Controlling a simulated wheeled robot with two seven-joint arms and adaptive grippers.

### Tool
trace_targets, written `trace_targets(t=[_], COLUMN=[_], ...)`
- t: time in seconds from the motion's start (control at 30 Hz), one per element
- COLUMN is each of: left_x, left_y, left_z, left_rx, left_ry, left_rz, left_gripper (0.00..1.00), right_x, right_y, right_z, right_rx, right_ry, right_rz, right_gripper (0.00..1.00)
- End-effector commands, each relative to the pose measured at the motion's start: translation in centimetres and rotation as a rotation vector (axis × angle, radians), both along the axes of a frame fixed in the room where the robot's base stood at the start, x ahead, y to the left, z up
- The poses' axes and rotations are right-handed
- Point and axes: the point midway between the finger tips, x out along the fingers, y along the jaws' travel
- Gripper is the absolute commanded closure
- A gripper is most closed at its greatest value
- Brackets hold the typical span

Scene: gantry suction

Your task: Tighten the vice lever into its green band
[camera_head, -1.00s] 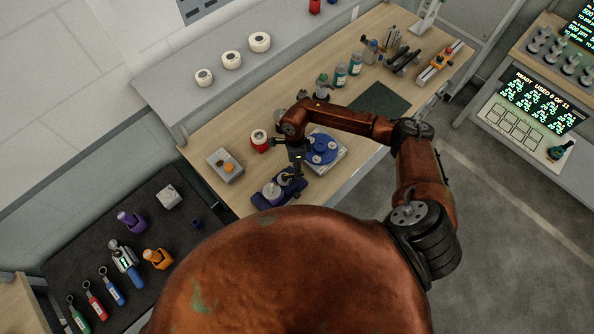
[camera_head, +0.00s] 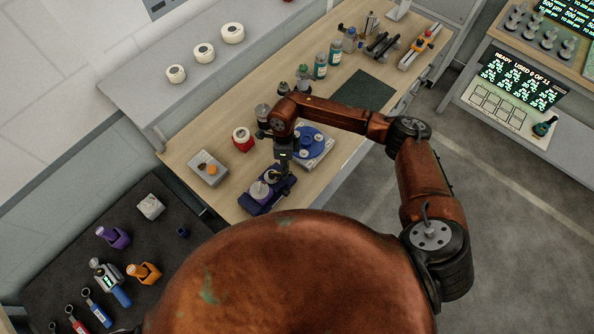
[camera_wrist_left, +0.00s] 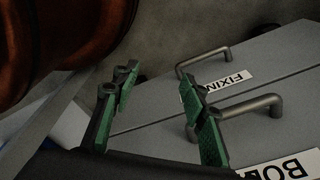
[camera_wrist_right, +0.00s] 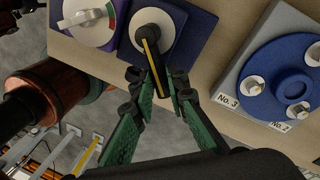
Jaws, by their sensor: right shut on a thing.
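The vice (camera_head: 257,203) is a dark blue unit at the front edge of the bench, with round pale tops. In the right wrist view a lever (camera_wrist_right: 149,45), black with a yellow stripe, stands on a pale round hub on the blue base (camera_wrist_right: 187,45). Beside it is a pale dial (camera_wrist_right: 88,22) with a coloured band, green and red showing at its right. My right gripper (camera_wrist_right: 160,88) is shut on the lever's end; the fingertips partly hide it. My left gripper (camera_wrist_left: 158,92) is open and empty in front of grey drawers, outside the head view.
A blue round carousel (camera_head: 308,140) stands just right of the vice. Drawer handles (camera_wrist_left: 250,106) are close to my left fingers. A dark mat (camera_head: 363,90) lies clear.

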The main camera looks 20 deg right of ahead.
Motion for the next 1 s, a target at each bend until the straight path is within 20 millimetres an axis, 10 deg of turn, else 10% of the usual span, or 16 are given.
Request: trace_targets(t=[0.3,0.33,0.57,1.0], left_x=[-2.8,-3.0,-3.1,-1.7], left_y=[0.1,0.1,0.1,0.2], left_z=[-0.2,-0.2,-0.2,-0.1], left_rx=[0.001,0.001,0.001,0.002], left_ry=[0.033,0.037,0.038,0.019], left_rz=[0.008,0.008,0.008,0.005], left_gripper=[0.60,0.60,0.60,0.60], right_x=[0.1,0.1,0.0,0.4], right_y=[0.1,0.1,0.0,-0.1], right_z=[0.1,0.1,0.0,1.6], right_rx=[-0.002,-0.002,-0.001,-0.001], right_ry=[0.000,0.000,-0.001,-0.003], right_rz=[-0.005,-0.005,-0.005,-0.003], right_gripper=[1.00,0.84,0.69,0.69])
